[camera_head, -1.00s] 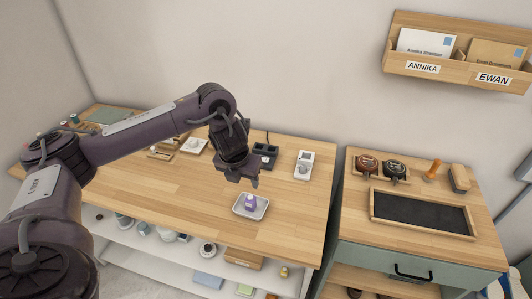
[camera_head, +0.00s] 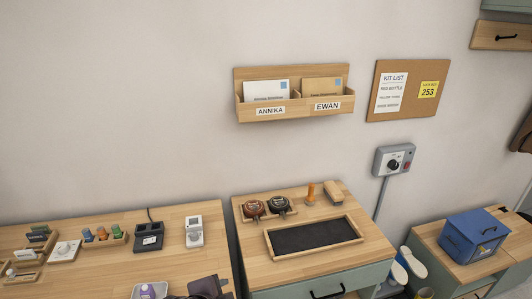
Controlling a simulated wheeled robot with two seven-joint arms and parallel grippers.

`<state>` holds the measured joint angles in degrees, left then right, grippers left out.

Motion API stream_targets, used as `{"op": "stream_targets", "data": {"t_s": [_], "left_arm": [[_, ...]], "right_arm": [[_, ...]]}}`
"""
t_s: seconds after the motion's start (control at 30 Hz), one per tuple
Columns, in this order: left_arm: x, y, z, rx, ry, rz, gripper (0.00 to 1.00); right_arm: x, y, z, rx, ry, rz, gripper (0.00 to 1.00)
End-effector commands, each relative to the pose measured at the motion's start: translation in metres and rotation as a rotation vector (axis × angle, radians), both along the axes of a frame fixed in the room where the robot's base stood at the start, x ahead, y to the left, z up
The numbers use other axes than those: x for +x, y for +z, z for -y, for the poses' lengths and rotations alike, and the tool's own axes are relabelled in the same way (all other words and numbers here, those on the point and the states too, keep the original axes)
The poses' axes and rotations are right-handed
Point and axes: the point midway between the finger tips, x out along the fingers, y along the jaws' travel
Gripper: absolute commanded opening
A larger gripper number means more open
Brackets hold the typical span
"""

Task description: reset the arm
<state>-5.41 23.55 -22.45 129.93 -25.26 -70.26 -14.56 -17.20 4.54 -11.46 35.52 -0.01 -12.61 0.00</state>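The rest of my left arm is out of the picture. My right arm and gripper are not in view.
A wooden table (camera_head: 185,262) stands at left with several small devices. A cabinet (camera_head: 375,245) bears a black-surfaced tray (camera_head: 357,226). A wall letter rack (camera_head: 240,112), a kit list board (camera_head: 437,75), a wall switch box (camera_head: 393,160) and a blue box (camera_head: 473,236) are further right.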

Motion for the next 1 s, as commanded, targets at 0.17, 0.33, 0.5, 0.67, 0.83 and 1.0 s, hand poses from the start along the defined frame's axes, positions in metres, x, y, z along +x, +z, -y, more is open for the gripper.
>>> {"op": "stream_targets", "data": {"t_s": [0.17,0.33,0.5,0.67,0.83,1.0], "left_arm": [[-0.038,-0.015,-0.041,-0.193,0.402,-0.195,0.48],[-0.074,-0.03,-0.072,-0.296,0.686,-0.337,0.48],[-0.112,-0.042,-0.098,-0.369,0.94,-0.465,0.48],[-0.119,-0.079,-0.106,-0.381,1.03,-0.517,0.48],[-0.11,-0.135,-0.104,-0.371,1.027,-0.529,0.48],[-0.106,-0.204,-0.103,-0.358,1.027,-0.548,0.48]], "right_arm": [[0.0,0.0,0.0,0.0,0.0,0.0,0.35],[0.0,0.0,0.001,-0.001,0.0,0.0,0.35],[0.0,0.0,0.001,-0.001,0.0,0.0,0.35],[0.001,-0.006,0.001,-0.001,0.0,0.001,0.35],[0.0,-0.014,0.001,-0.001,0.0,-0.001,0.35],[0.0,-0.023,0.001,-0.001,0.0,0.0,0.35]]}}
